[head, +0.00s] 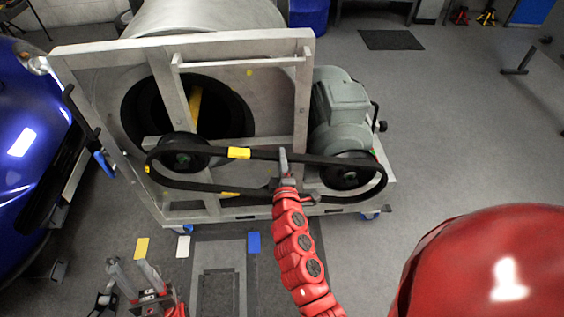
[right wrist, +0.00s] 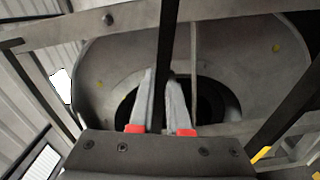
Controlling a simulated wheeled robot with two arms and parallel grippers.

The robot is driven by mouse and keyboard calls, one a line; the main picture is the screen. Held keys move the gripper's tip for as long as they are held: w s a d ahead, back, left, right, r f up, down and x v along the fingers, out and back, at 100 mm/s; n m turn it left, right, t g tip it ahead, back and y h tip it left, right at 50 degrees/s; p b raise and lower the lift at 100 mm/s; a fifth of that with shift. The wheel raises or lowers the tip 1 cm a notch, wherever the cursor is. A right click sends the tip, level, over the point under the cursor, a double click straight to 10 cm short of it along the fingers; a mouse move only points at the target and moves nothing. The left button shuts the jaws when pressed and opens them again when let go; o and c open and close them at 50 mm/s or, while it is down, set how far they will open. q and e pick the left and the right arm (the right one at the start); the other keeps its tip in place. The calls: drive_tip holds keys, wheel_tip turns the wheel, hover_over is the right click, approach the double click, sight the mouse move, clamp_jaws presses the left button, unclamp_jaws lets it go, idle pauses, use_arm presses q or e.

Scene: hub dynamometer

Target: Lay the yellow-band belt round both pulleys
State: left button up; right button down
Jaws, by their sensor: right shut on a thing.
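The black belt (head: 215,189) with yellow bands (head: 238,152) forms a long loop in front of the frame. It surrounds the left pulley (head: 183,152) and the right pulley (head: 345,173) in the head view, with slack beyond both. I cannot tell whether it sits in their grooves. My right gripper (head: 283,165) is shut on the belt between the pulleys. In the right wrist view the belt (right wrist: 167,45) runs between the grey fingers (right wrist: 160,90). My left gripper (head: 128,272) is open and empty, low at the left, away from the belt.
A grey motor (head: 341,105) stands behind the right pulley. The pale metal frame (head: 80,62) carries a large drum (head: 205,15). A blue car (head: 25,150) stands close at the left. Yellow, white and blue marks lie on the floor. The floor at right is mostly clear.

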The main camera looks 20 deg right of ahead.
drive_tip(key=shift+b+x, duration=0.3)
drive_tip(key=shift+x, duration=2.35)
drive_tip(key=shift+f+b, duration=0.15)
drive_tip(key=shift+b, duration=0.2)
drive_tip(key=shift+c, duration=2)
unclamp_jaws()
drive_tip(key=shift+s, duration=0.1)
